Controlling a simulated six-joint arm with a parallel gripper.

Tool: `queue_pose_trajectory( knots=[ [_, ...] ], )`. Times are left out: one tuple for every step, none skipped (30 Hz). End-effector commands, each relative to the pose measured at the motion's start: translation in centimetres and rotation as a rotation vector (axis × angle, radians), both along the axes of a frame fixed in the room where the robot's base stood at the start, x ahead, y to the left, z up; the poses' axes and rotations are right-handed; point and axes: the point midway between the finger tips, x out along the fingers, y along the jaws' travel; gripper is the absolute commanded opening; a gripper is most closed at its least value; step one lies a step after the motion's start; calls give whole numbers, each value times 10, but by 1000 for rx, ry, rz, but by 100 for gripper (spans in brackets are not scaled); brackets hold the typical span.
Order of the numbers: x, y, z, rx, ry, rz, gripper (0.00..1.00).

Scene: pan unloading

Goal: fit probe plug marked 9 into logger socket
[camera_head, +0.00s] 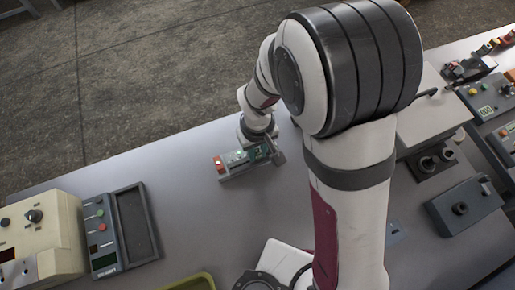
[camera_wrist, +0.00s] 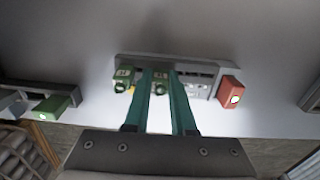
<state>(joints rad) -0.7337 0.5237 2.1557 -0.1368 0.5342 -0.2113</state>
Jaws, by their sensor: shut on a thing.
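The logger, a grey slim box (camera_head: 240,171), lies on the table in the head view, with a red block (camera_head: 219,164) at its left end. In the wrist view the grey box (camera_wrist: 200,88) lies across the fingertips, its red block (camera_wrist: 231,91) at the right. My gripper (camera_wrist: 160,74) has two teal fingers at the box's front edge, closed on a small green plug (camera_wrist: 160,88). Another green plug (camera_wrist: 122,80) sits at the box's left end, beside the left finger. The plug markings are too small to read. Whether the held plug is seated is not clear.
A grey piece with a green block (camera_wrist: 55,105) lies left in the wrist view. In the head view, a beige instrument (camera_head: 40,235) and a dark tray (camera_head: 135,222) stand left. Grey devices (camera_head: 467,207) stand right.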

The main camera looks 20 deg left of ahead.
Motion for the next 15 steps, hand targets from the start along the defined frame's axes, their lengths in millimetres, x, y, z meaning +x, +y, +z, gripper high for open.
queue_pose_trajectory(
  knots=[
    [0,0,-1,-1,1,0,0],
    [0,0,-1,-1,1,0,0],
    [0,0,-2,-1,1,0,0],
    [0,0,-2,-1,1,0,0],
    [0,0,-3,-1,1,0,0],
    [0,0,-3,-1,1,0,0],
    [0,0,-4,-1,1,0,0],
    [0,0,-4,-1,1,0,0],
    [0,0,-4,-1,1,0,0],
    [0,0,-4,0,0,0,0],
    [0,0,-4,0,0,0,0],
    [0,0,-4,0,0,0,31],
    [0,0,-4,0,0,0,36],
    [0,0,-4,0,0,0,42],
    [0,0,-4,0,0,0,49]
  ],
)
